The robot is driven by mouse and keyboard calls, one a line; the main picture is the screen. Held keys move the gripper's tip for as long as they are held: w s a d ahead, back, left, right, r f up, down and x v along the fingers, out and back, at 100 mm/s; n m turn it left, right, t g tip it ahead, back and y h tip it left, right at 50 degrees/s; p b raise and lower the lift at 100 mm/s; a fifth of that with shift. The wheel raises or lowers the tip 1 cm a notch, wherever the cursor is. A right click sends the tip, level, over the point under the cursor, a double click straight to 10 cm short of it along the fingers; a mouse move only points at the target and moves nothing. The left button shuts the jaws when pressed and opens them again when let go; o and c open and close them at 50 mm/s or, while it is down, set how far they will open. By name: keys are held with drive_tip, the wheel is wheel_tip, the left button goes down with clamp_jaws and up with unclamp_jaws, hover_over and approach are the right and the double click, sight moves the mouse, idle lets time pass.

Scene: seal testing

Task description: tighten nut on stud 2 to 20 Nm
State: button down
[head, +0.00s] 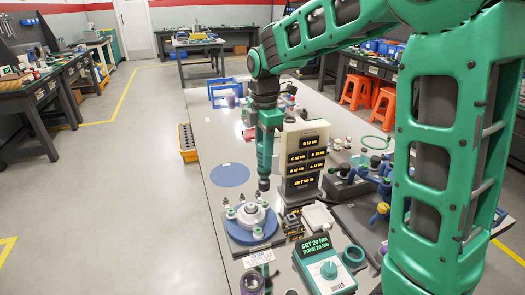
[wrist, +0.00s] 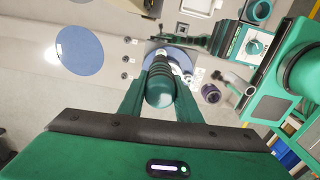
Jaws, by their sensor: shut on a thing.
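My gripper (head: 265,112) is shut on a green handheld driver (head: 264,150), which points down with its dark tip low. In the wrist view the driver (wrist: 160,88) sits between the two green fingers. The light grey flange fixture (head: 252,222) with several upright studs stands on a blue round mat, just below and in front of the tip. Whether the tip touches a stud or nut cannot be told; the stud numbers are unreadable. The teal driver controller (head: 325,268) displays "SET 20 Nm" and "DONE 20 Nm".
A display tower (head: 304,160) with several amber Nm readouts stands close right of the driver. A bare blue disc (head: 230,175) lies left. A purple-and-dark ring (head: 252,283) sits at the front. Blue-handled valve hardware (head: 370,180) crowds the right. The table's left strip is clear.

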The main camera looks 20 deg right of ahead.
sight(265, 172)
drive_tip(key=shift+d, duration=0.15)
drive_tip(key=shift+f, duration=2.45)
drive_tip(key=shift+s+f, duration=0.1)
drive_tip(key=shift+f, duration=0.95)
idle(1.3)
drive_tip(key=shift+r, duration=0.15)
drive_tip(key=shift+r, duration=2.4)
